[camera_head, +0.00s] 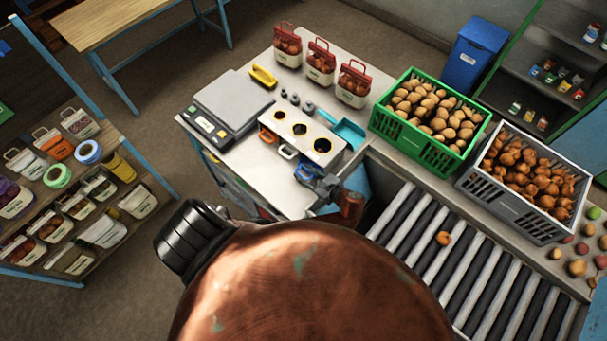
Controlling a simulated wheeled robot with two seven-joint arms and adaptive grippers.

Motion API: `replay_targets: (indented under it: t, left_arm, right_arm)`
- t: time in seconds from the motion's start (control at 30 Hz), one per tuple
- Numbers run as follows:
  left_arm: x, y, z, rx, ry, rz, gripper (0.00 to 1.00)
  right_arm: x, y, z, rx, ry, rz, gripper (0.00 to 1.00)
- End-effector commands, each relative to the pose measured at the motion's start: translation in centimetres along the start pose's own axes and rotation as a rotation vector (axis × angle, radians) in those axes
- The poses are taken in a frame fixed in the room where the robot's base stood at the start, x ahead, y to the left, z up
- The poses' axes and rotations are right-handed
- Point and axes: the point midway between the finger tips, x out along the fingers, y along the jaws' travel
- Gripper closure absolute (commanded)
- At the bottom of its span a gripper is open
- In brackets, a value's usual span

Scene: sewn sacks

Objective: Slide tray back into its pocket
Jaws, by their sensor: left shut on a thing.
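A white block (318,138) with three round holes in its top stands on the bench. An orange handle (266,133) and a white handle (287,152) stick out of its front side. My left gripper (307,173) is at the right end of that front side, shut on what appears to be the tray's handle. The gripper and wrist hide the tray and its pocket, so I cannot tell how far out the tray is. My copper-coloured arm fills the bottom middle. My right gripper is not in view.
A scale (226,107), a yellow-handled tool (263,77) and a teal scoop (348,132) lie near the block. Red-topped sacks (320,65) stand at the back. A green crate (415,142) and a grey crate (500,201) border the roller conveyor (470,270) at right.

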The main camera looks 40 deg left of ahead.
Motion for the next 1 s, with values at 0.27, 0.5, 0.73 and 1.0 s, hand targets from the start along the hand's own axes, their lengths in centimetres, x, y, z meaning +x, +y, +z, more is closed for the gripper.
replay_targets:
  t: [0.27, 0.5, 0.73, 1.0]
  left_arm:
    - [0.3, 0.1, 0.2, 0.0, -0.007, 0.003, 0.58]
    - [0.3, 0.0, 0.2, 0.001, -0.007, 0.002, 0.5]
    - [-0.3, 0.0, 0.1, 0.002, -0.005, 0.0, 0.5]
    - [-5.5, -0.3, -0.1, -0.001, 0.003, -0.007, 0.5]
  right_arm:
    - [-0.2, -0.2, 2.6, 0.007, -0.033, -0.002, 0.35]
    - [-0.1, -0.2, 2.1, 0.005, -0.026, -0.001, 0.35]
    - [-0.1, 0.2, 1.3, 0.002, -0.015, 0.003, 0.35]
    - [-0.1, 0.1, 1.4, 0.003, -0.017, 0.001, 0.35]
